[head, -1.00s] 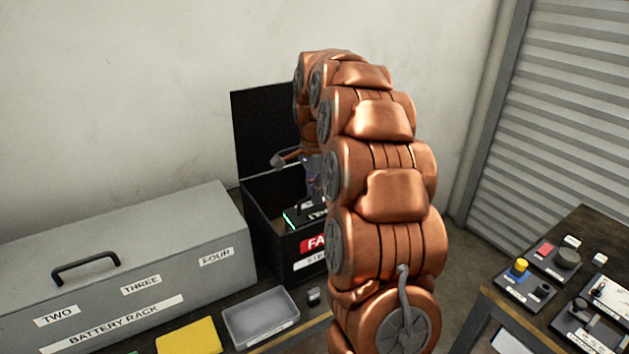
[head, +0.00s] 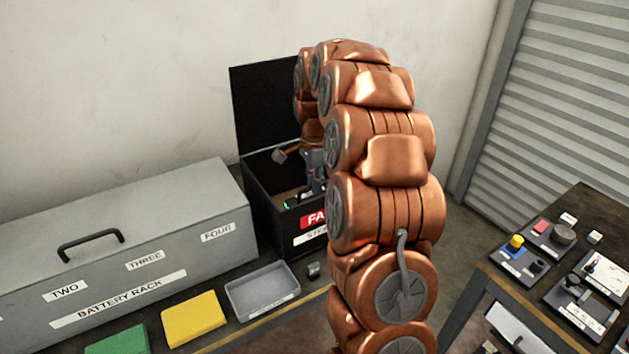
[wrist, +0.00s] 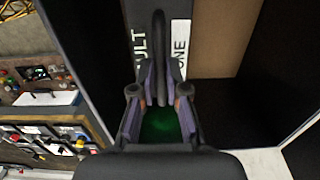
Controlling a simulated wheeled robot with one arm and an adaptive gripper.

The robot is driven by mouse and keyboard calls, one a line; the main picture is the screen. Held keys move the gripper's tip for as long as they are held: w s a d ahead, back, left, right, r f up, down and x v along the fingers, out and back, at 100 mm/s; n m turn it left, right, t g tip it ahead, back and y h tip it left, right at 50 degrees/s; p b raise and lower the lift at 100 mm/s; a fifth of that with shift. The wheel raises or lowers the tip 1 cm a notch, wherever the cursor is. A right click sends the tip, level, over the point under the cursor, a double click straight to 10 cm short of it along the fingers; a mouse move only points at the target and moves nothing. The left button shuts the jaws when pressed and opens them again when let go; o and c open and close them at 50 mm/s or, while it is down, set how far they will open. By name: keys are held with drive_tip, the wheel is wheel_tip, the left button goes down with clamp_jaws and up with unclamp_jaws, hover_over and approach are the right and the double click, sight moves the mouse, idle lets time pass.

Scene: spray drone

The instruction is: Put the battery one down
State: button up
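Battery one is a black block with a lit green light (head: 288,205), inside the open black box (head: 262,215) with a red label on its front. In the wrist view the battery (wrist: 143,15) shows white lettering ending in "ULT" and the word "ONE", with a green glow between the fingers. My gripper (wrist: 160,78) is shut on the battery's dark upright handle. In the head view my gripper (head: 314,178) reaches down into the box, partly hidden by my copper arm. I cannot tell whether the battery's underside touches the box floor.
The box's raised lid (head: 265,110) stands behind. The grey battery rack (head: 120,250) is to the left. A grey tray (head: 262,291), a yellow block (head: 193,319) and a green block (head: 118,341) lie in front. Bare tan box floor (wrist: 225,45) shows beside the battery.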

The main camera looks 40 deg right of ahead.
drive_tip(key=o, duration=0.4)
wheel_tip(320, 180, up, 12)
drive_tip(key=b, duration=0.2)
idle(0.7)
drive_tip(key=s+a+f+n, duration=0.3)
drive_tip(key=s+a+n, duration=0.7)
drive_tip(key=s+a, duration=0.45)
drive_tip(key=s+a+f+n+g, duration=0.1)
drive_tip(key=s+a+f+n, duration=0.3)
drive_tip(key=s, duration=0.5)
drive_tip(key=s+a+f+n, duration=0.5)
drive_tip(key=s, duration=0.5)
drive_tip(key=shift+f+g, duration=0.15)
drive_tip(key=shift+g, duration=0.25)
